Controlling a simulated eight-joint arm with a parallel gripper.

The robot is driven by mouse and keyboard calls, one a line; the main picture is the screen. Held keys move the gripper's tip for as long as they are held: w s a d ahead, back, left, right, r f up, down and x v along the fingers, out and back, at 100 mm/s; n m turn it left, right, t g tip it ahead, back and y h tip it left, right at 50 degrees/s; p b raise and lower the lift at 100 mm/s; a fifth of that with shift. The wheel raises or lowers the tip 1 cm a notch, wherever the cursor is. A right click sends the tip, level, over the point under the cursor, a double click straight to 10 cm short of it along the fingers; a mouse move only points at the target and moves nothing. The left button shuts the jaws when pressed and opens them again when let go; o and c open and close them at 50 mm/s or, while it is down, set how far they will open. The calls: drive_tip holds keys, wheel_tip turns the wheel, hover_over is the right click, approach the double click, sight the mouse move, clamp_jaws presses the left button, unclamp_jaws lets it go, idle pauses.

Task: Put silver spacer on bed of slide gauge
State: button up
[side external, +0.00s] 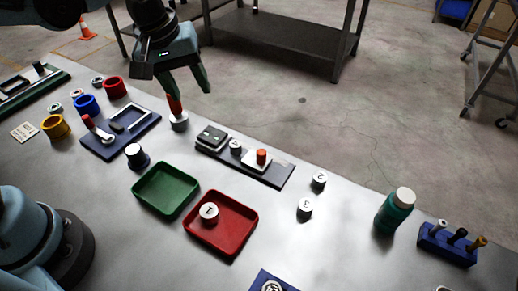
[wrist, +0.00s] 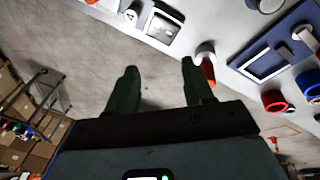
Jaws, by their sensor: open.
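The slide gauge (side external: 278,178) is a dark bar with a grey block at one end and a white block with an orange knob (side external: 262,156). A small silver cylinder (side external: 236,147), which looks like the silver spacer, stands between these blocks on the bar. It also shows in the wrist view (wrist: 132,14). My gripper (side external: 190,98) is open, above the table's far edge, left of the gauge. A silver-white cylinder (side external: 179,122) with an orange-red piece above it is below one finger; whether they touch is unclear. Nothing shows between the fingers in the wrist view.
A green tray (side external: 167,208) and a red tray (side external: 247,236) holding a numbered cylinder (side external: 209,211) lie in front. Two more numbered cylinders (side external: 319,180) (side external: 305,208) stand right of the gauge. A blue fixture (side external: 103,148) lies left; a green bottle (side external: 393,214) stands right.

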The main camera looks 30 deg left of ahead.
drive_tip(key=s+a+f+m+t, duration=0.2)
drive_tip(key=s+a+m+t, duration=0.2)
drive_tip(key=s+a+m, duration=0.2)
drive_tip(key=shift+a+m+y, duration=0.3)
drive_tip(key=shift+a+m, duration=0.4)
drive_tip(key=shift+a, duration=0.2)
